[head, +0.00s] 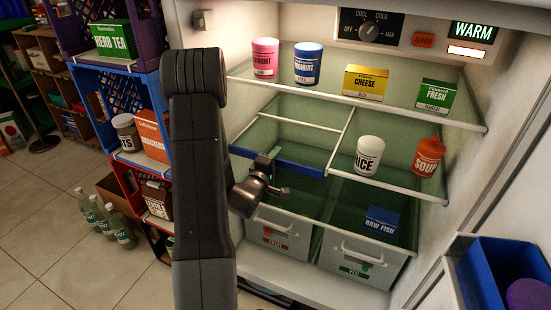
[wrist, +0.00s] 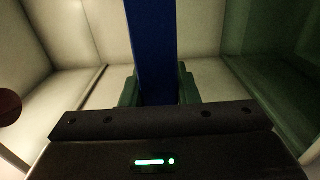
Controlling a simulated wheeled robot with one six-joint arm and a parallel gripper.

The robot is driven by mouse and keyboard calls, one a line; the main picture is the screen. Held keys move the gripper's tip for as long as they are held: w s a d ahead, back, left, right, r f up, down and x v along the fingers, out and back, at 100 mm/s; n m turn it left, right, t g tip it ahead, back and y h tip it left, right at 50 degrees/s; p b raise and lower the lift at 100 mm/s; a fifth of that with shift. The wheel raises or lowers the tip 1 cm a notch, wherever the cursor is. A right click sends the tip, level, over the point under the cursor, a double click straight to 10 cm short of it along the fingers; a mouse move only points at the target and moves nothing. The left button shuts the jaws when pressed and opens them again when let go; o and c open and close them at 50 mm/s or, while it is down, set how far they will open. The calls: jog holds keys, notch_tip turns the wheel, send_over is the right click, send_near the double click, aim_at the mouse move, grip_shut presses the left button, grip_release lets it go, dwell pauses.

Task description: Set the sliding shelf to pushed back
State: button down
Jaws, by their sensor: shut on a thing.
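The sliding shelf is the left half of the middle fridge shelf, with a blue front bar (head: 305,167). The bar lies roughly in line with the front rim of the fixed right half. My gripper (head: 272,163) is at the middle of this bar, its jaws closed around it. In the wrist view the blue bar (wrist: 152,45) runs between the two fingers (wrist: 158,90). My arm hides the bar's surroundings at lower left. No items stand on the visible part of the sliding shelf.
A rice jar (head: 369,155) and a soup bottle (head: 428,156) stand on the fixed right half. The top shelf (head: 395,104) above holds several items. Crate stacks (head: 85,85) stand left.

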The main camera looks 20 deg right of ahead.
aim_at(290, 136)
jog(key=x, duration=1.2)
jog(key=shift+w+d, duration=0.1)
jog(key=shift+w, duration=0.05)
jog(key=c, duration=1.1)
grip_release()
jog(key=p+v, duration=0.1)
jog(key=v, duration=1.3)
